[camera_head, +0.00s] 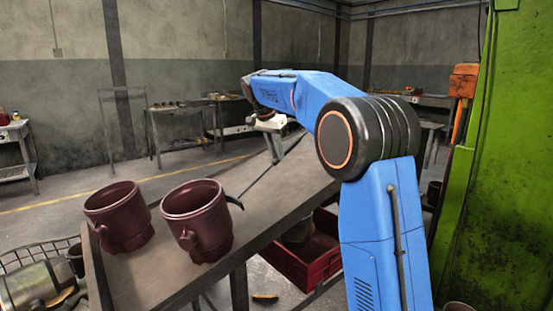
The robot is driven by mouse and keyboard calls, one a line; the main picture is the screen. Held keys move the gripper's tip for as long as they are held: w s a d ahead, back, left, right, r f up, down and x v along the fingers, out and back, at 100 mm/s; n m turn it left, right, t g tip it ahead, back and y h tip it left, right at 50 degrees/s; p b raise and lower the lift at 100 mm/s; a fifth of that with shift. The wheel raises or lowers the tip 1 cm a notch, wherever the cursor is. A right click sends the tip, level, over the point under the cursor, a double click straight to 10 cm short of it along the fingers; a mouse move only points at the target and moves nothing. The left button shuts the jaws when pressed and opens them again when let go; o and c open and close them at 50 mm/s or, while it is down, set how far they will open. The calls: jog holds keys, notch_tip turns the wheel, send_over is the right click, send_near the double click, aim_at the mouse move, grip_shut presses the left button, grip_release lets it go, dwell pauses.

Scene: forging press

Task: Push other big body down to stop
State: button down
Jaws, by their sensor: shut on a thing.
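Two big dark-red bodies, hollow and cup-like with side spouts, stand upright at the near left end of the sloping brown table (282,185). The left body (121,218) is close to the table's left edge. The right body (197,222) is beside it, with a small gap between them. My gripper (274,153) is small in the picture, below my blue arm's wrist, up the table from both bodies. It is shut on a thin dark rod (256,182). The rod's dark end piece is at the right body's right side; I cannot tell if they touch.
A red crate (303,262) is under the table's right side. A wire basket (38,256) and a metal cylinder (36,284) are at lower left. A green machine frame (510,160) stands at right. Workbenches line the back; the table middle looks clear.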

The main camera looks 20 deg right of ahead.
jog(key=shift+r, duration=2.45)
